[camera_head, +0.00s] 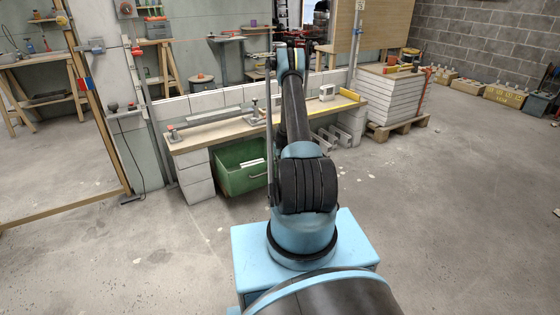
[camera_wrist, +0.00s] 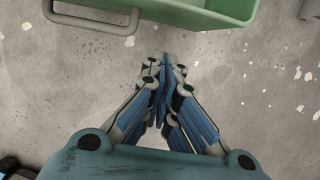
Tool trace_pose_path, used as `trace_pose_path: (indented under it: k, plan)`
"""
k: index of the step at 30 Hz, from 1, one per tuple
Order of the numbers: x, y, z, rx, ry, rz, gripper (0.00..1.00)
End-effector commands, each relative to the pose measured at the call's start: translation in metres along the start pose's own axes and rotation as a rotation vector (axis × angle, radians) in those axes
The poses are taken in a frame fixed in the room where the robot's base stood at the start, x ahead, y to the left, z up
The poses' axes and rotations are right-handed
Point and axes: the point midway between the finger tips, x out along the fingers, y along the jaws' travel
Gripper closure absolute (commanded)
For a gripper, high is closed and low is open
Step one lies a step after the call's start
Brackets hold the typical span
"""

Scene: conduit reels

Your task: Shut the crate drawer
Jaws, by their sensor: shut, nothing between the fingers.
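The green crate drawer (camera_head: 238,177) stands low under the wooden bench, left of my arm in the head view. Its front juts out past the bench edge, and something white shows inside. A grey bar handle is on its front. In the wrist view the drawer's green rim (camera_wrist: 205,20) crosses the top, with the grey handle (camera_wrist: 90,22) at upper left. My gripper (camera_wrist: 166,62) is shut and empty, just below the drawer's edge in that view and right of the handle, apart from both. In the head view my arm hides the gripper.
The wooden bench (camera_head: 222,130) rests on white blocks (camera_head: 196,178) and carries a long metal rail. Grey hollow blocks (camera_head: 330,138) lie right of my arm. A stacked pallet (camera_head: 398,98) stands further right. The concrete floor in front is clear.

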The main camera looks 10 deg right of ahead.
Motion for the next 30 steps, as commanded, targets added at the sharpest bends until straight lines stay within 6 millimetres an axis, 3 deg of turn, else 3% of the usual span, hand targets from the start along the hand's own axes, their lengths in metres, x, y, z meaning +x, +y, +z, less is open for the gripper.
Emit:
trace_pose_path:
  k: [1, 6, 12, 22, 23, 30]
  plan:
    - [0.007, 0.000, 0.000, 0.000, 0.000, 0.000, 1.00]
    - [0.011, 0.000, 0.024, -0.002, 0.000, 0.000, 1.00]
    - [0.014, 0.000, 0.037, -0.001, 0.000, 0.000, 1.00]
    - [0.015, 0.000, 0.039, -0.001, 0.000, 0.000, 1.00]
    - [0.014, -0.009, 0.036, 0.002, 0.000, -0.001, 1.00]
    - [0.014, -0.004, 0.036, 0.004, 0.000, -0.001, 1.00]
